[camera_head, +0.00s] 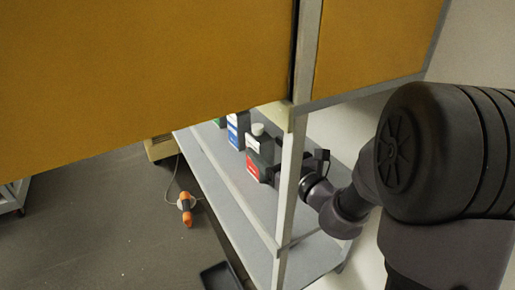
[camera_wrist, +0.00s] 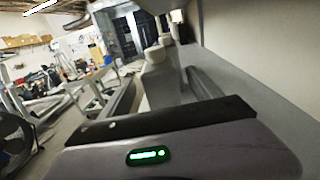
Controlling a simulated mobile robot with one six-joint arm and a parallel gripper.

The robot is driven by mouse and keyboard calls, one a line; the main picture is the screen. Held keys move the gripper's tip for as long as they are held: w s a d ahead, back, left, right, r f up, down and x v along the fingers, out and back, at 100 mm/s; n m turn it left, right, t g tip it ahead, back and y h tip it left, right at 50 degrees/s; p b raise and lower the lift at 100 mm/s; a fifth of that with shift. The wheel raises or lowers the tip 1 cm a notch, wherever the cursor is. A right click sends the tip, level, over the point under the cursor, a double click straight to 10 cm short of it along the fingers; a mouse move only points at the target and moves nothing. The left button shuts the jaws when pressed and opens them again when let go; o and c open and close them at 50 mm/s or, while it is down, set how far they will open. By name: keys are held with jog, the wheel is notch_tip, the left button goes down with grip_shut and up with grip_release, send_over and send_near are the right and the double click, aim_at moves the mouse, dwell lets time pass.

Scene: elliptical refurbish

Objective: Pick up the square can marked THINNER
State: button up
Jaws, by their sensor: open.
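A dark square can (camera_head: 260,158) with a pale cap and a white-and-red label stands upright on the grey shelf in the head view. It is the nearest can of a row; its lettering is too small to read, so I cannot confirm THINNER. My gripper (camera_head: 275,172) reaches in from the right, close beside this can and partly hidden by the shelf post.
A blue-labelled can (camera_head: 237,130) and a green-marked one (camera_head: 220,121) stand farther back in the row. The grey shelf post (camera_head: 289,185) crosses in front of my wrist. An orange panel (camera_head: 140,70) hangs above. The front shelf surface (camera_head: 258,196) is clear.

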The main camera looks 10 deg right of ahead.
aim_at(260, 140)
jog(key=x, duration=0.4)
jog(key=shift+w+a+r+p, duration=0.1)
jog(key=shift+w+p, duration=0.05)
jog(key=shift+p, duration=0.25)
grip_shut()
